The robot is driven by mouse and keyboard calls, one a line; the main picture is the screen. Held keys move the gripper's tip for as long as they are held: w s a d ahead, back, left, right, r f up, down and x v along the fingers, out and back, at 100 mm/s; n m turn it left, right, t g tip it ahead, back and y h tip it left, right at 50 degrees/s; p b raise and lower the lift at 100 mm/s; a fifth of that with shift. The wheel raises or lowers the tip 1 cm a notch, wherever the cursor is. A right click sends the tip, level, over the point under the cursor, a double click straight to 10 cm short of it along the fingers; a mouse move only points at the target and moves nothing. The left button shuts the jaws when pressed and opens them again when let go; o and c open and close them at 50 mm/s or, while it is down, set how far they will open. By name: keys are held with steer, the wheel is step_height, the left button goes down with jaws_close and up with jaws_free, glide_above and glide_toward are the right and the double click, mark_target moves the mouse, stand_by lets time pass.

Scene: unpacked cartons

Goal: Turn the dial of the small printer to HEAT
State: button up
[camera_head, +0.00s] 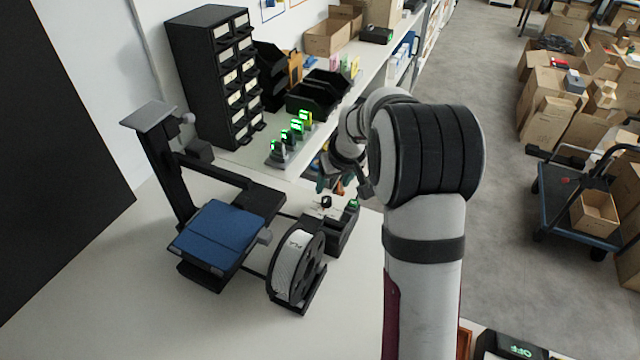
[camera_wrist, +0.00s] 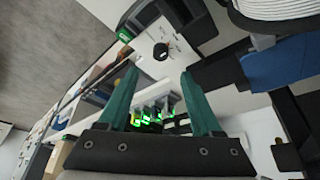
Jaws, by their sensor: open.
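The small printer (camera_head: 228,232) with a blue bed stands on the white table in the head view. Its control box has a white top face and a black dial (camera_head: 326,202), with a small green display (camera_head: 353,204) beside it. In the wrist view the dial (camera_wrist: 160,51) sits on the white face, just beyond and between the fingertips, and the green display (camera_wrist: 124,35) is at upper left. The dial's markings are too small to read. My gripper (camera_head: 343,186) is open and empty, its green fingers (camera_wrist: 158,72) apart and not visibly touching the dial. My arm partly hides the area behind it.
A filament spool (camera_head: 297,266) stands close in front of the control box. Several small devices with green lit displays (camera_head: 291,134) line the shelf behind. A black drawer cabinet (camera_head: 215,75) stands at the back. The front of the table is clear.

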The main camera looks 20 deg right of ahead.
mark_target(327, 199)
steer(key=x, duration=0.8)
steer(key=shift+w+f, duration=0.1)
steer(key=shift+f, duration=0.3)
jaws_close()
